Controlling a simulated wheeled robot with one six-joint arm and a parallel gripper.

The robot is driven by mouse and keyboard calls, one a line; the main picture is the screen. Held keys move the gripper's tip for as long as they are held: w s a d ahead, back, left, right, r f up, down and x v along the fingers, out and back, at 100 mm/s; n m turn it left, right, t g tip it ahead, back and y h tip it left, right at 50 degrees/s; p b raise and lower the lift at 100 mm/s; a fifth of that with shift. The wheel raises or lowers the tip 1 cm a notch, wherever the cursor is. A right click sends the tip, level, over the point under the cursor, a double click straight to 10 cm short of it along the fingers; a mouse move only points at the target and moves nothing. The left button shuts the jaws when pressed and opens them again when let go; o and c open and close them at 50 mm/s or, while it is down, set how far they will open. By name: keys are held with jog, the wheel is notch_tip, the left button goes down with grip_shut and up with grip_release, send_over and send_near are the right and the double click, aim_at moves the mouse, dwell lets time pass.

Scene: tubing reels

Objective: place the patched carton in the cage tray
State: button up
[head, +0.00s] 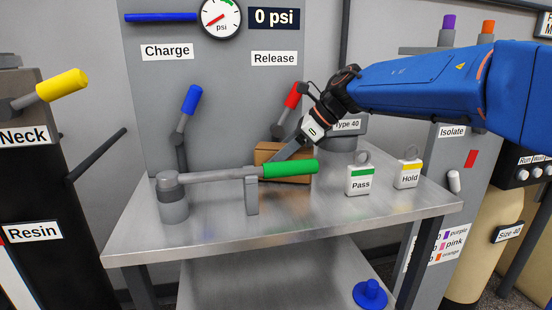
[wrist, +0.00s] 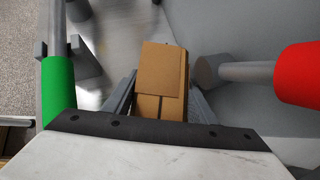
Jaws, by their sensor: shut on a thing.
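The brown carton (head: 299,153) is at the back middle of the metal bench in the head view, partly hidden behind the green handle. In the wrist view the carton (wrist: 164,68) shows a plain tan patch on its top, with a dark seam below it. My gripper (head: 286,147) reaches down from the upper right and is shut on the carton. In the wrist view its fingers (wrist: 160,103) lie along the carton's left and right sides. I cannot tell whether the carton touches the bench. I cannot make out a cage tray in either view.
A lever with a green handle (head: 290,169) crosses in front of the carton. Red (head: 292,95) and blue (head: 192,99) levers stand behind. Pass (head: 360,181) and Hold (head: 408,175) tags stand to the right. The bench front (head: 310,220) is clear.

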jog(key=shift+f, duration=0.2)
jog(key=o, duration=1.4)
jog(key=shift+c, duration=0.2)
jog(key=shift+r, duration=0.1)
